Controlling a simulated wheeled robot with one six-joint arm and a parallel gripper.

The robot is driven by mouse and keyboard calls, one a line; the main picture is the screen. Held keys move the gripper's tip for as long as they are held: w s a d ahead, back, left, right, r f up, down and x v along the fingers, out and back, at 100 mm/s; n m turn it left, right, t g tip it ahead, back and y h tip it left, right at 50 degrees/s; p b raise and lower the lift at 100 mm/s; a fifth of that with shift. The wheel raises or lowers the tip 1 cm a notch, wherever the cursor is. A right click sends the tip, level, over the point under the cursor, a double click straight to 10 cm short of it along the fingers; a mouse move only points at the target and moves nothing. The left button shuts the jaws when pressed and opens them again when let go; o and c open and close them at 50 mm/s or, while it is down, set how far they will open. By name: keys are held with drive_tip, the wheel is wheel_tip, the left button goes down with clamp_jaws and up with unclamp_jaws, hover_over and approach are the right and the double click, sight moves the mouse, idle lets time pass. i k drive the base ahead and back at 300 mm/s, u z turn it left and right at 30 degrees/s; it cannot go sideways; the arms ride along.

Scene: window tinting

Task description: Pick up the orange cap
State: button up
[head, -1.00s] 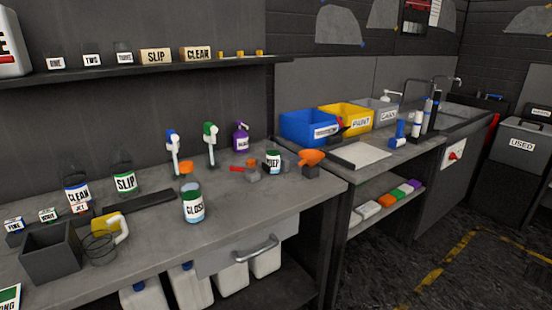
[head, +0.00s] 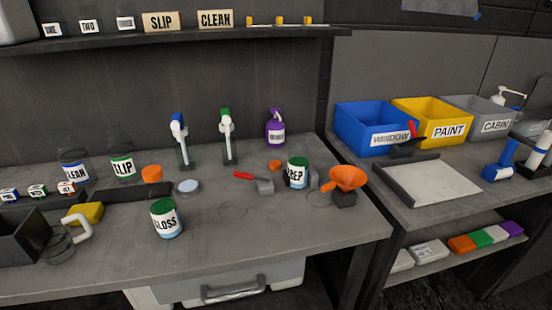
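Two orange cap-like pieces show on the grey workbench (head: 290,225). A larger, short round orange cap (head: 152,174) sits behind the GLOSS bottle (head: 167,219), at the end of a dark flat strip. A smaller, low orange cap (head: 275,165) lies behind and left of the PREP bottle (head: 298,173). I cannot tell which one the task means. Both look free of any gripper. The GLOSS and PREP bottles have green tops. My gripper is not in view.
Spray bottles (head: 226,137) stand behind. A yellow-and-white tool (head: 86,214) lies left. The bench's front right is clear.

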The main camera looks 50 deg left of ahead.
sight(274, 164)
drive_tip(key=u, duration=0.4)
drive_tip(key=i, duration=0.7)
drive_tip(key=u, duration=1.35)
drive_tip(key=i, duration=0.65)
drive_tip(key=u, duration=0.7)
